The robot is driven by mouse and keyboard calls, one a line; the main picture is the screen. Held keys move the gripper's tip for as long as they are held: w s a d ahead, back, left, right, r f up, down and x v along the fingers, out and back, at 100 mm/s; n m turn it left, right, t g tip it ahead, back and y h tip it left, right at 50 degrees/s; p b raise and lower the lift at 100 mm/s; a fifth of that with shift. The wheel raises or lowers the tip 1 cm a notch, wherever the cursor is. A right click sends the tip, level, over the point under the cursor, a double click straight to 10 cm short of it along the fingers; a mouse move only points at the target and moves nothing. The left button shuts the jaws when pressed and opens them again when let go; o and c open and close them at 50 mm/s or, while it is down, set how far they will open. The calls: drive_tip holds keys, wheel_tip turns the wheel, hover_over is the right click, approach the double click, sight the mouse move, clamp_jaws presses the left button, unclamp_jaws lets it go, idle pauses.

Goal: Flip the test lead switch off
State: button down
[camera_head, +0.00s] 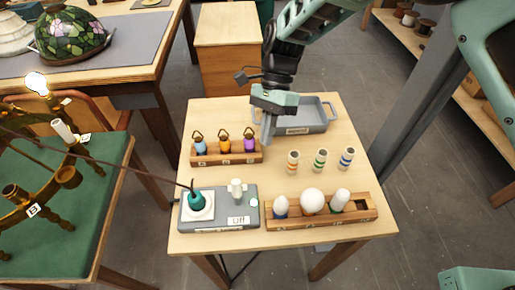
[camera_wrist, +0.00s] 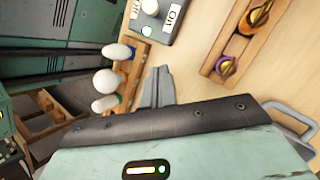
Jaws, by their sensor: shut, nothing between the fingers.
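The grey test lead box (camera_head: 218,222) sits at the front left of the small wooden table. A white switch knob (camera_head: 236,188) stands on it, near a label reading "Off" (camera_head: 238,221). In the wrist view the knob (camera_wrist: 150,7) lies between "Off" and "On" labels, with a small green light (camera_wrist: 146,31) beside it. I cannot tell which way the knob leans. A teal piece (camera_head: 196,201) sits on the box's white pad, with a dark lead running left. My gripper (camera_head: 267,138) is shut and empty, pointing down above the table, behind and apart from the box.
A rack of coloured bulbs (camera_head: 228,158) stands left of my gripper, and a grey tray (camera_head: 310,126) behind it. Several striped cylinders and a rack of white bulbs (camera_head: 330,217) stand at right. A brass lamp with a lit bulb (camera_head: 36,84) is on the left table.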

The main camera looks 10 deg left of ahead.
sight(237, 192)
drive_tip(key=p+x, duration=0.3)
drive_tip(key=x, duration=0.5)
drive_tip(key=shift+s+d, duration=0.1)
drive_tip(key=shift+s+a+p, duration=0.9)
drive_tip(key=shift+s+a, duration=0.2)
drive_tip(key=shift+s, duration=0.1)
drive_tip(key=shift+s+a, duration=0.3)
drive_tip(key=shift+a, duration=0.05)
drive_tip(key=shift+s+a+r, duration=0.1)
